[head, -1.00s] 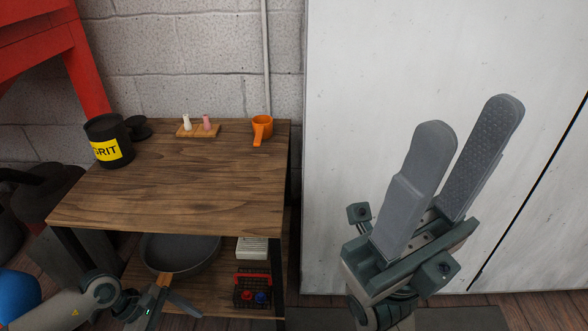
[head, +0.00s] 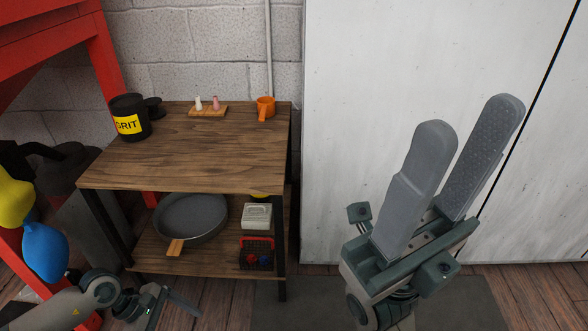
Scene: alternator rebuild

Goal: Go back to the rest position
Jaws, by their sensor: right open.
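My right gripper (head: 452,160) is raised at the right in front of the white cabinet. Its two long grey fingers stand apart, open, with nothing between them. My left gripper (head: 172,306) is low at the lower left, in front of the wooden table. It is small and partly cut off by the bottom edge, and I cannot tell whether its fingers are open or shut. I see nothing in it.
The wooden table (head: 195,160) holds a black GRIT can (head: 129,120), an orange mug (head: 265,108) and a small board with two little bottles. A pan (head: 192,217) and a red-black caddy (head: 257,252) sit on its lower shelf. A white cabinet (head: 380,80) stands right. Balloon-like shapes (head: 45,250) are at left.

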